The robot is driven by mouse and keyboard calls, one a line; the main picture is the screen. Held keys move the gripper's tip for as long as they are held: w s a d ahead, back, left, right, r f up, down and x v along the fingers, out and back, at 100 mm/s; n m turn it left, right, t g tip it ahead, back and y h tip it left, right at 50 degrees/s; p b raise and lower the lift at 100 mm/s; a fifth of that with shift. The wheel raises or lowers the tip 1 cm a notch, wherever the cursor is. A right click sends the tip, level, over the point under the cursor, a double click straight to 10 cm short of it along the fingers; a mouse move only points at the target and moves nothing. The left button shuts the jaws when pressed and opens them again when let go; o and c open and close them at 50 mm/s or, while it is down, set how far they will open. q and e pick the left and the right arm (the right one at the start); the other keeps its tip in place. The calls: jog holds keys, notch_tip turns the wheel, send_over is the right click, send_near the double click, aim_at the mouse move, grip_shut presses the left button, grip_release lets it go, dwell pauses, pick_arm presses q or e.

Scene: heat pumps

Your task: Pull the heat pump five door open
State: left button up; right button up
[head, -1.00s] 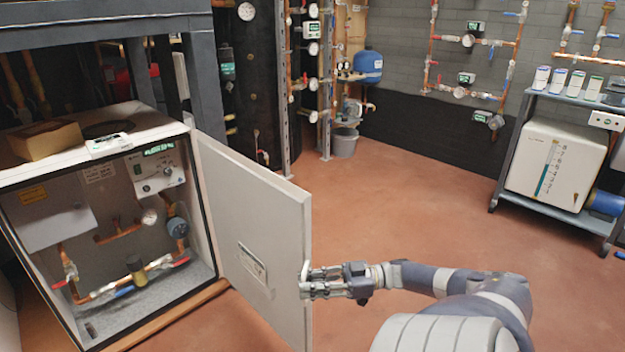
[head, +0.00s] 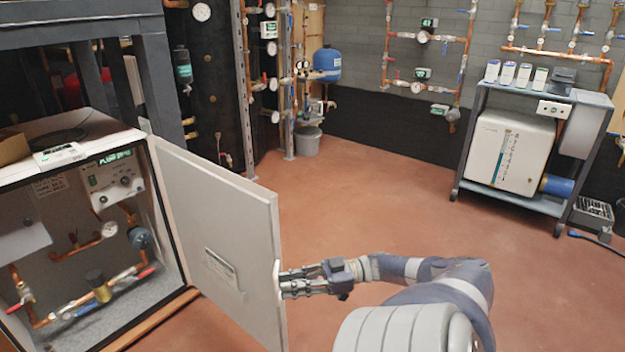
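The heat pump cabinet (head: 72,152) stands at the left with its front open, showing copper pipes, gauges and a control panel (head: 117,178) inside. Its light grey door (head: 225,225) is hinged at the cabinet's right edge and stands swung well out to the right. My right gripper (head: 284,283) is at the door's free edge, fingers pointing left. The fingertips appear to touch the edge; whether they clasp it I cannot tell. My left gripper is not in view.
A grey cart (head: 512,200) with a white unit (head: 511,152) stands at the right. A grey bucket (head: 306,141) and pipework stand along the back wall. The reddish floor (head: 390,205) between door and cart is clear.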

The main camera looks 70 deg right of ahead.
jog(key=v, duration=0.9)
jog(key=shift+d, duration=0.1)
dwell(0.4)
